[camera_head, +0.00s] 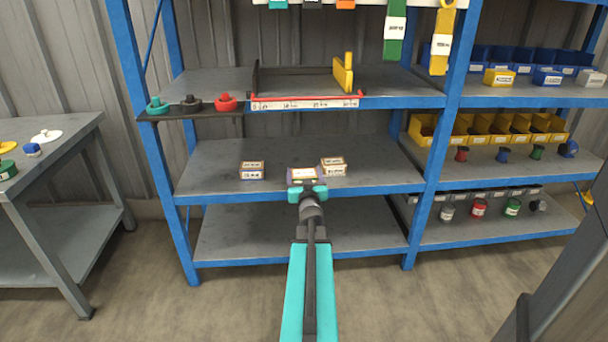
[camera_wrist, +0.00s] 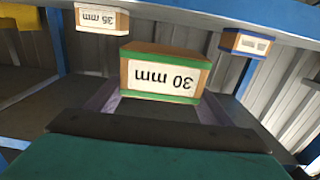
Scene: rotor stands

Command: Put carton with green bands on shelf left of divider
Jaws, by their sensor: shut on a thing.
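The carton with green bands (camera_wrist: 160,75) carries a white "30 mm" label, which appears upside down in the wrist view. The carton also shows in the head view (camera_head: 303,174), at the middle shelf, partly hidden by my gripper (camera_head: 306,184). My gripper is shut on it, with one finger at each side in the wrist view (camera_wrist: 157,100). Whether the carton touches the shelf cannot be told. A yellow upright divider (camera_head: 344,75) stands on the shelf above (camera_head: 300,83), towards its right. The surface left of the divider is bare.
A blue-banded carton (camera_head: 252,170) stands left of my gripper, and another carton (camera_head: 333,167) close on its right. A red-edged label strip (camera_head: 306,103) runs along the upper shelf's front. Knobs on a black ledge (camera_head: 190,108) jut out at left. Green and yellow pieces (camera_head: 395,30) hang above.

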